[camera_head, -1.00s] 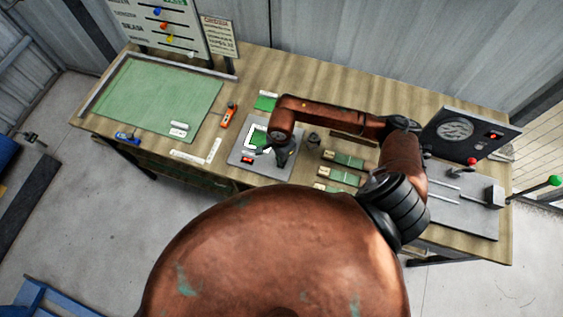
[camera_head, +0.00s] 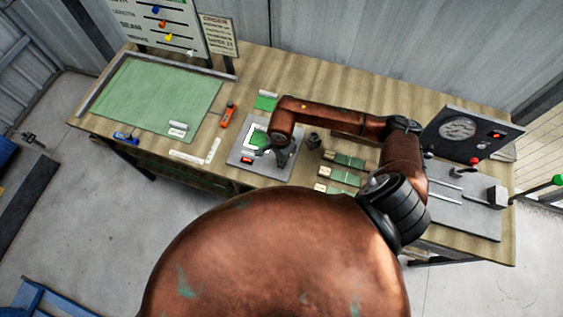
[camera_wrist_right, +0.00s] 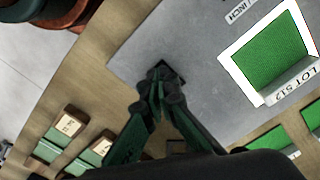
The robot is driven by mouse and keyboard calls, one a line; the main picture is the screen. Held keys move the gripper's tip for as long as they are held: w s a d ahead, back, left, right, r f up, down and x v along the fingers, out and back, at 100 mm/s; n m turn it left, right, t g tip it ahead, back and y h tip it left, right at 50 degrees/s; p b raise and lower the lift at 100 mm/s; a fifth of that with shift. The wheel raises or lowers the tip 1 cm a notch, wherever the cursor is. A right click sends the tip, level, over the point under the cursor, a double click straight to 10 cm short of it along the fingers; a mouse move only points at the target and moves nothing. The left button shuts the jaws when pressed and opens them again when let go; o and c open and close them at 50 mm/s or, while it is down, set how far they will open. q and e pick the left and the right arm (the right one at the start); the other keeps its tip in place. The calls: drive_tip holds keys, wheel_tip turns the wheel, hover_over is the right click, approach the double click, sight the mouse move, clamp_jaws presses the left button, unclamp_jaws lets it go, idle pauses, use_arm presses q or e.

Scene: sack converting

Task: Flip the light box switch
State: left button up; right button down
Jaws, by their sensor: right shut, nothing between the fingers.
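The light box (camera_head: 245,150) is a grey plate on the bench with a lit white panel (camera_head: 250,137) holding a green mesh sample. In the right wrist view, the lit panel (camera_wrist_right: 232,50) is at upper right on the grey plate (camera_wrist_right: 200,25). A small red piece (camera_head: 247,160) is at the plate's front left. My right gripper (camera_head: 283,157) is over the plate's right part. In the wrist view its shut, empty fingertips (camera_wrist_right: 158,88) are at a small dark piece (camera_wrist_right: 175,75) on the plate, which they partly hide. I cannot tell contact or the switch position. My left gripper is not in view.
Several green samples with tan tags (camera_head: 345,177) lie right of the plate, near a dark cup (camera_head: 313,140). A gauge panel (camera_head: 465,135) stands at the bench's right end. A green cutting mat (camera_head: 160,95) and an orange tool (camera_head: 228,115) are left.

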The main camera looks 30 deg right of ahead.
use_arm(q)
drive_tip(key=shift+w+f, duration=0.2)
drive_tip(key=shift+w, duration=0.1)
use_arm(e)
drive_tip(key=shift+f, duration=0.2)
drive_tip(key=shift+r, duration=0.1)
drive_tip(key=shift+r+p, duration=0.3)
drive_tip(key=shift+r, duration=0.5)
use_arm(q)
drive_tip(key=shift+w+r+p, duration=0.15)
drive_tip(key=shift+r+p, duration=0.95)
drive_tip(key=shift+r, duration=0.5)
use_arm(e)
drive_tip(key=shift+r, duration=2.65)
